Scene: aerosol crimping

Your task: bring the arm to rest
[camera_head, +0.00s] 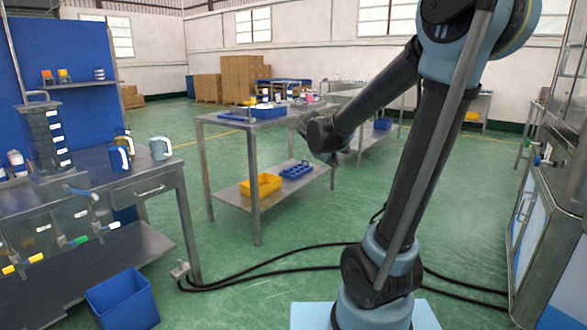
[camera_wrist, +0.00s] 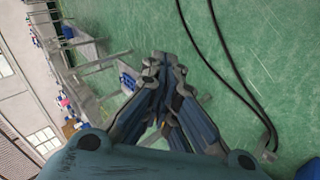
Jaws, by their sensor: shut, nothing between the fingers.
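My arm rises from its pale blue base at the lower right of the head view and folds over at the top. My gripper (camera_head: 333,157) hangs at the end of the forearm, left of the upright arm link, with the metal table behind it in the picture. In the wrist view my gripper (camera_wrist: 165,60) has its fingertips close together, with nothing between them. It points out over the green floor, touching nothing that I can see.
A metal table (camera_head: 228,123) carries blue trays on top and a yellow bin (camera_head: 260,186) on its lower shelf. A workbench (camera_head: 155,185) stands at left, a blue bin (camera_head: 123,302) below. A steel cabinet (camera_head: 545,215) stands at right. Black cables (camera_head: 270,262) cross the floor.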

